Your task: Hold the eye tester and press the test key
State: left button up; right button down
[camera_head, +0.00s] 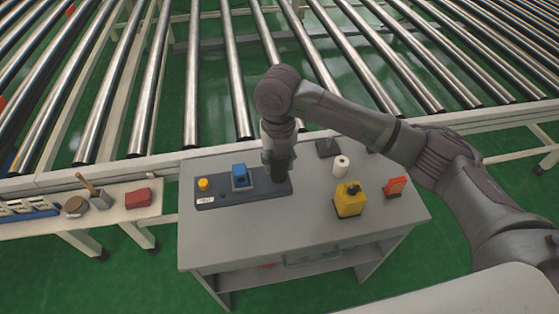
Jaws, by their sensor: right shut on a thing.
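The eye tester (222,196) appears to be the long dark grey box lying flat on the grey table. It has a yellow button (203,184) at its left end, a blue block (240,176) near its middle and a small white label at its front left. My right gripper (280,176) points down over the box's right end and is shut on it; the fingertips and exact contact are hard to make out. Which part is the test key I cannot tell for certain. My left gripper is out of view.
A yellow box (349,200), a white roll (341,166) and an orange-red item (396,187) stand on the right of the grey table (270,232). A roller conveyor (240,80) runs behind. A side bench (115,210) at left holds a red box (138,197). The table's front is clear.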

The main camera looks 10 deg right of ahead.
aim_at(278, 182)
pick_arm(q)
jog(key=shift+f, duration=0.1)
pick_arm(e)
jog(key=shift+f, duration=0.1)
pick_arm(q)
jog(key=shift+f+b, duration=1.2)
jog(key=shift+b, duration=0.1)
pick_arm(e)
jog(key=shift+f, duration=3.2)
pick_arm(q)
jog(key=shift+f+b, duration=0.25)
jog(key=shift+b, duration=0.05)
pick_arm(e)
jog(key=shift+f, duration=0.7)
jog(key=shift+f+b, duration=0.5)
jog(key=shift+f, duration=0.75)
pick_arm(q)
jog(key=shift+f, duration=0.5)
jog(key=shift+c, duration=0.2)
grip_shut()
pick_arm(e)
jog(key=shift+r, duration=0.1)
